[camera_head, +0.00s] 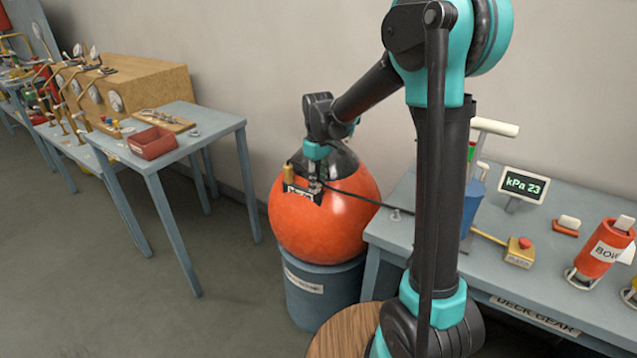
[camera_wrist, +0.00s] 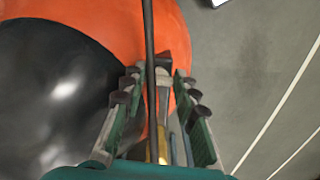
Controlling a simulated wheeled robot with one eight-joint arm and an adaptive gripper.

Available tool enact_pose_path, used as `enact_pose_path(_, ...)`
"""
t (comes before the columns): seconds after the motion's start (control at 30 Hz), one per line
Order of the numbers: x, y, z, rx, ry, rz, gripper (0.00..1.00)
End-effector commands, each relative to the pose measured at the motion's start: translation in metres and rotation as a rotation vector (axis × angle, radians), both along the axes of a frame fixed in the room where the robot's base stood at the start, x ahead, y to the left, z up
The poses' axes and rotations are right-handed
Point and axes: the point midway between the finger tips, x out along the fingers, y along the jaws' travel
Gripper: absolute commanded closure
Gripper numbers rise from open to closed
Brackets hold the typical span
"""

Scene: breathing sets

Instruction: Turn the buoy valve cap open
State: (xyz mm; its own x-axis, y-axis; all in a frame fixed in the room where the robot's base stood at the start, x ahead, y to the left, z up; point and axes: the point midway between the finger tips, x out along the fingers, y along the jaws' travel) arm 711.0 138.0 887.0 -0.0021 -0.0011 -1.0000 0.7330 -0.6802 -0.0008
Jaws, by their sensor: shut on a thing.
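The buoy (camera_head: 335,225) is a large orange ball with a dark top, and it sits on a blue-grey drum (camera_head: 320,290). My gripper (camera_head: 315,187) reaches down to the buoy's upper front. In the wrist view, my gripper (camera_wrist: 158,88) has its two fingers on either side of the valve cap (camera_wrist: 163,82), a small grey piece with brass near it, and is shut on it. The fingers hide much of the cap. The orange buoy (camera_wrist: 60,12) and its dark top (camera_wrist: 50,90) show behind. A brass fitting (camera_head: 289,173) stands left of the gripper.
A thin dark hose (camera_head: 365,203) runs from the valve to the right-hand table (camera_head: 400,235). That table holds a "kPa 23" display (camera_head: 524,186), a yellow box with a red button (camera_head: 519,250) and orange cylinders (camera_head: 603,250). A left table (camera_head: 215,125) holds a red bin (camera_head: 152,142).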

Motion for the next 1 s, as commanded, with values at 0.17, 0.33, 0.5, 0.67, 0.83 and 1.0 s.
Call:
enact_pose_path(0.17, 0.0035, 0.0017, -0.0007, 0.003, -0.008, 0.091, 1.00)
enact_pose_path(0.33, 0.0040, 0.0018, -0.0009, 0.004, -0.010, 0.142, 1.00)
enact_pose_path(0.5, 0.0042, 0.0019, -0.0010, 0.004, -0.010, 0.163, 1.00)
enact_pose_path(0.67, 0.0044, 0.0018, -0.0012, 0.004, -0.010, 0.166, 1.00)
enact_pose_path(0.83, 0.0045, 0.0017, -0.0013, 0.003, -0.009, 0.165, 1.00)
enact_pose_path(1.0, 0.0047, 0.0017, -0.0013, 0.004, -0.010, 0.164, 0.56)
